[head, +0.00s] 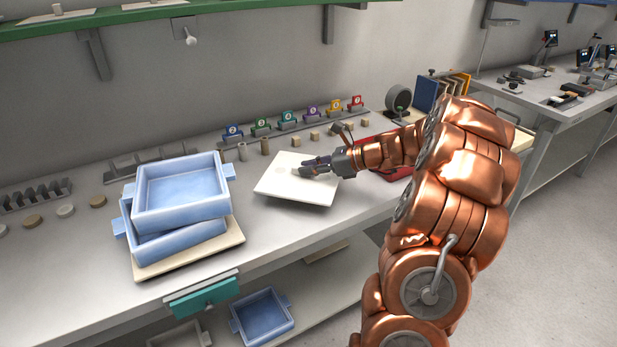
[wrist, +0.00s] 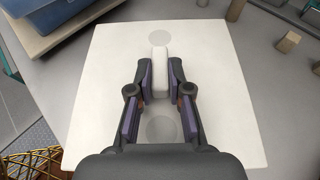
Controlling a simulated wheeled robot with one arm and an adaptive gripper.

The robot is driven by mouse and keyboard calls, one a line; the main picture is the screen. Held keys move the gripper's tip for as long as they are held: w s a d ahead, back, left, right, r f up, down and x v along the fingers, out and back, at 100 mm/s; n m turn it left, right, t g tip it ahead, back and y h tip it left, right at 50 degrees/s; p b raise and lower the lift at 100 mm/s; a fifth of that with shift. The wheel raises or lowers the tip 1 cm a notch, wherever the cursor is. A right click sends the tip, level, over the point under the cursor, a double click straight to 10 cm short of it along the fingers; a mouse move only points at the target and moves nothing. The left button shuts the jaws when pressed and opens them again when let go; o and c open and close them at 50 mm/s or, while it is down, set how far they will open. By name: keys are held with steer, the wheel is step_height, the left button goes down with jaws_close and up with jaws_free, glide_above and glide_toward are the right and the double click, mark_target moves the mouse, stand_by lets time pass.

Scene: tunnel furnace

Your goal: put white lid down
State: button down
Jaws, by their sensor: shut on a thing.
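The white lid (head: 279,183) is a flat square plate over the workbench, right of the stacked blue trays. In the wrist view the lid (wrist: 100,90) fills the middle, with a raised white handle (wrist: 160,70) on it. My gripper (wrist: 160,85) is shut on that handle, one finger on each side. In the head view my gripper (head: 318,166) reaches in from the right over the lid. The lid looks slightly tilted in the head view, and I cannot tell whether it touches the bench.
Two blue trays (head: 180,195) are stacked on a beige board (head: 236,232) at left. Small blocks (head: 298,138) and numbered tags (head: 288,116) line the back. A red object (head: 390,174) lies behind my wrist. Bare bench (head: 265,232) shows in front of the lid. A green shelf (head: 130,13) hangs above.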

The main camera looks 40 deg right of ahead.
mark_target(312, 177)
steer(key=shift+w, duration=0.3)
steer(key=shift+f, duration=1.7)
steer(key=shift+f, duration=0.15)
steer(key=c, duration=1.1)
jaws_free()
